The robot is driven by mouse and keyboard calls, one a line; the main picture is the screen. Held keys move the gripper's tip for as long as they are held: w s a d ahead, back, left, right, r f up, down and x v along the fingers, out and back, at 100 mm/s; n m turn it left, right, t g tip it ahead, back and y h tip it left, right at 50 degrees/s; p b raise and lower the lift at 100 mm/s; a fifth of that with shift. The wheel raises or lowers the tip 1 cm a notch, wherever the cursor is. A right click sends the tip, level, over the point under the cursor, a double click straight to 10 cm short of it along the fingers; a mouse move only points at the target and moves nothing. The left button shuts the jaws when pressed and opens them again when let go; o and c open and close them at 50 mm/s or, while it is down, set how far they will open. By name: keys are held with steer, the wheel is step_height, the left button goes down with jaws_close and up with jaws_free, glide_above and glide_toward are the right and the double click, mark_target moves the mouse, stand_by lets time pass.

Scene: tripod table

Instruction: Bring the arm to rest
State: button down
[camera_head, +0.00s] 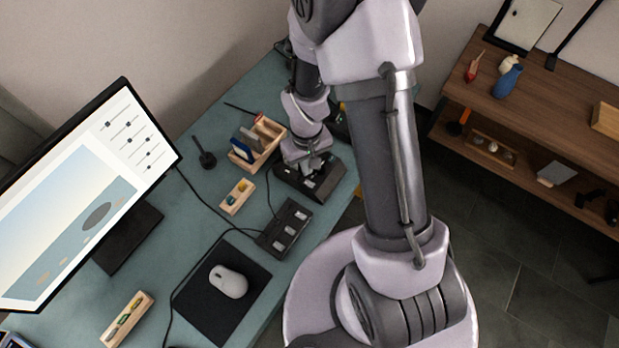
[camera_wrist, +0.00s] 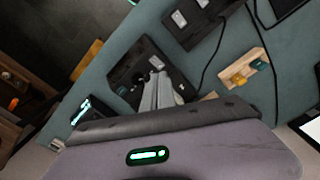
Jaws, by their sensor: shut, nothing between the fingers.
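My arm reaches down over the teal desk (camera_head: 185,235) from the top of the head view. My gripper (camera_head: 314,176) is at a black box-like device (camera_head: 327,190) near the desk's right edge. In the wrist view, my gripper (camera_wrist: 158,72) is shut, its grey fingers together with nothing between them. Its tips lie over the dark device (camera_wrist: 122,72); I cannot tell whether they touch it. Part of the device is hidden behind the gripper.
A wooden organizer (camera_head: 268,135), a small wooden tray (camera_head: 238,196) and a black block with several switches (camera_head: 285,228) stand close by. A mouse (camera_head: 229,282) lies on a black mat. The monitor (camera_head: 90,190) is at the left, wooden shelves (camera_head: 540,100) at the right.

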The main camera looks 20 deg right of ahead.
steer(key=shift+r, duration=0.5)
